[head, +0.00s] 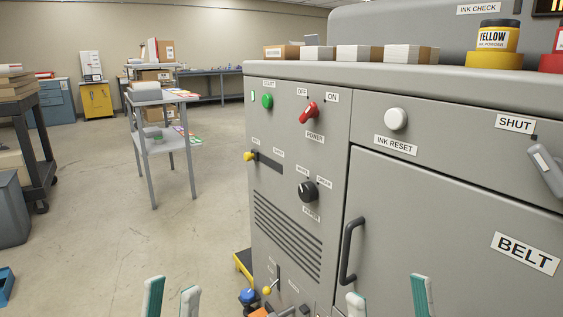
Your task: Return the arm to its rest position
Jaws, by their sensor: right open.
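My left gripper (171,293) shows at the bottom edge, left of the machine. Its two teal-and-white fingertips stand apart with only floor visible between them. My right gripper (389,292) shows at the bottom edge in front of the grey machine (450,210). Its fingertips stand wide apart and nothing is seen between them. Both arms and the lower parts of both grippers are below the picture, so the arms' full pose is hidden.
The machine front carries a green button (267,101), a red power switch (308,112), a white ink reset button (396,119) and a black door handle (351,251). A grey cart (163,142) stands beyond. A dark shelf rack (33,150) is at left. Open floor (90,220) lies between.

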